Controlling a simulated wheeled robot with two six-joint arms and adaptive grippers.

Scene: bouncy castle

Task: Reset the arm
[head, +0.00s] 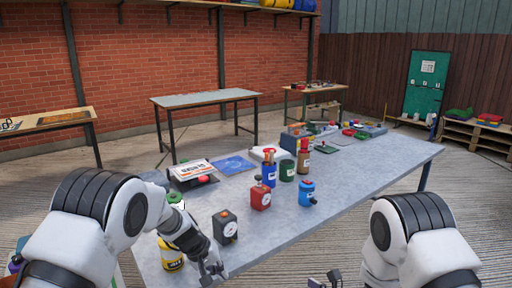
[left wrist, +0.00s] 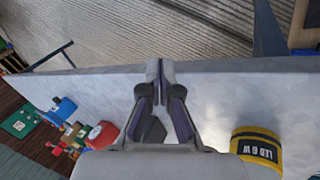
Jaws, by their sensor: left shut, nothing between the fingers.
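My left arm reaches in from the left of the head view, over the near left end of the grey table (head: 340,185). My left gripper (head: 212,273) is shut and empty, low by the table's near edge. In the left wrist view the fingertips (left wrist: 160,72) meet with nothing between them, and a yellow and black tin (left wrist: 258,147) stands to their right. In the head view this tin (head: 171,256) is left of the gripper. Only small dark tips of my right gripper (head: 325,280) show at the bottom edge; their opening is unclear.
A black dial box (head: 225,227) stands just beyond the left gripper. A red dial box (head: 260,197), a blue canister (head: 307,194), a blue bottle (head: 269,174) and a green can (head: 287,171) stand farther along. The table's near right is bare.

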